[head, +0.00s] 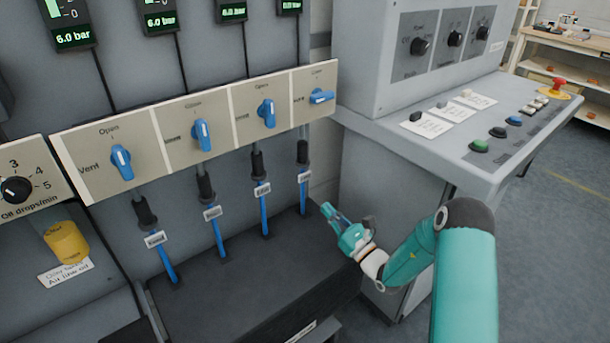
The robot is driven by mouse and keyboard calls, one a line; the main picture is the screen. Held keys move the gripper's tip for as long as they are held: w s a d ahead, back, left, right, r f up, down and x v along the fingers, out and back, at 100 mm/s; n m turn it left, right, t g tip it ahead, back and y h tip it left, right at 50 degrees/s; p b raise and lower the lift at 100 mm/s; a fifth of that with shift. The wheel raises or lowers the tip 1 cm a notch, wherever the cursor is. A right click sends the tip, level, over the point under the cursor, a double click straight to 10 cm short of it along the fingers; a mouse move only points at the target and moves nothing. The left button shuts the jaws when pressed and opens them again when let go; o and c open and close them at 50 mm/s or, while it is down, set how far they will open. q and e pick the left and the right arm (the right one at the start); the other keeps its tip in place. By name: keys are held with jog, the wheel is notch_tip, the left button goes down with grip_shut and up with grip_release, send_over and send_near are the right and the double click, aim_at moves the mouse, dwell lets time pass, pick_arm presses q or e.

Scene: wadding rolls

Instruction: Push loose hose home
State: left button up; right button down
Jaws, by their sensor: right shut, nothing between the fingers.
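Several blue hoses run from black fittings under the valve panel (225,125) down to a dark ledge (235,275). The rightmost hose (304,195) rises to its black fitting (302,153) and carries a white tag. The other hoses (264,212), (219,236), (166,262) also carry tags. I cannot tell from here which hose is loose. My right gripper (328,209) is shut and empty, just right of the rightmost hose's lower part, seemingly apart from it. My left gripper is out of view.
Blue valve handles sit above the hoses; the rightmost handle (321,97) lies nearly level, the others stand closer to upright. A control desk (455,160) with buttons and a red knob (558,84) juts out at the right, above my right forearm. Open floor lies farther right.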

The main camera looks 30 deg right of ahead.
aim_at(306, 167)
jog(key=shift+w, duration=0.15)
jog(key=w+r, duration=0.6)
jog(key=w, duration=0.3)
jog(key=shift+w+a+r, duration=0.15)
jog(key=shift+w+a, duration=0.05)
jog(key=shift+a, duration=0.2)
jog(key=shift+r+p, duration=0.45)
jog(key=shift+r, duration=1)
jog(key=shift+f, duration=0.1)
